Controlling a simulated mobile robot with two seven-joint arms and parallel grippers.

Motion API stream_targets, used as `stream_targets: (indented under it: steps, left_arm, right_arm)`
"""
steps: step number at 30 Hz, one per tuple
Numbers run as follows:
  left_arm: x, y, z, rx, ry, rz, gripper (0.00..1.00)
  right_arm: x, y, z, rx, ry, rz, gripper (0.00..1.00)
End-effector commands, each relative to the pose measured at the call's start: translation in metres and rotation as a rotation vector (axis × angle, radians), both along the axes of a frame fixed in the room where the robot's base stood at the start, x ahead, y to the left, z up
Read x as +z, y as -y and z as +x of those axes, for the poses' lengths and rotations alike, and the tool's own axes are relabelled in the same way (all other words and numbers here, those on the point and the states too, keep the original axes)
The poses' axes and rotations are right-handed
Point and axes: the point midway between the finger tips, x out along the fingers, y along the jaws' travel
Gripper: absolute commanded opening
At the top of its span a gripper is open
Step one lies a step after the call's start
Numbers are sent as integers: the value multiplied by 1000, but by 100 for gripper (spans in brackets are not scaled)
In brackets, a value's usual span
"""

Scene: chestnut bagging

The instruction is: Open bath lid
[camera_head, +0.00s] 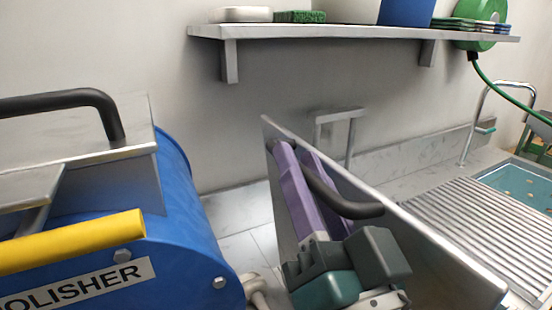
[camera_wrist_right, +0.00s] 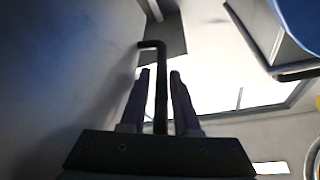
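The bath lid (camera_head: 400,235) is a flat metal panel in the middle of the head view, raised and standing steeply tilted. Its dark bar handle (camera_head: 335,195) is on the side facing my right arm. My right gripper (camera_head: 294,150), with purple fingers, is at this handle. In the right wrist view the dark handle (camera_wrist_right: 161,95) runs between the two fingers, with narrow gaps on both sides, so the gripper (camera_wrist_right: 159,75) looks open around it. The inside of the bath is hidden behind the lid. My left gripper is not in view.
A blue polisher (camera_head: 190,215) with a yellow bar (camera_head: 80,240) and black handle (camera_head: 75,98) stands close at left. A wall shelf (camera_head: 330,33) hangs above. A ribbed drainboard (camera_head: 470,225) and a sink with water (camera_head: 525,185) lie at right, near a tap (camera_head: 482,105).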

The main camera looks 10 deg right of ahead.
Motion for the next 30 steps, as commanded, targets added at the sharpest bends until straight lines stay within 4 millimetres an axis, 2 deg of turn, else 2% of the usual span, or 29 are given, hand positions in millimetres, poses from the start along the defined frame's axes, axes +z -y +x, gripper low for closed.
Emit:
stream_targets:
  steps: [8, 21, 25, 30]
  left_arm:
    - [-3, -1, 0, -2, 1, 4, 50]
    - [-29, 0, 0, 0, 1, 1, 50]
    - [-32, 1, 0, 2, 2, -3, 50]
    - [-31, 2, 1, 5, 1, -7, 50]
  right_arm:
    - [-5, 1, -7, 0, -1, 0, 30]
    - [-34, 13, -80, 1, -2, -2, 30]
    - [-36, 14, -90, 0, -1, 0, 30]
    - [-35, 15, -92, 0, 1, 0, 30]
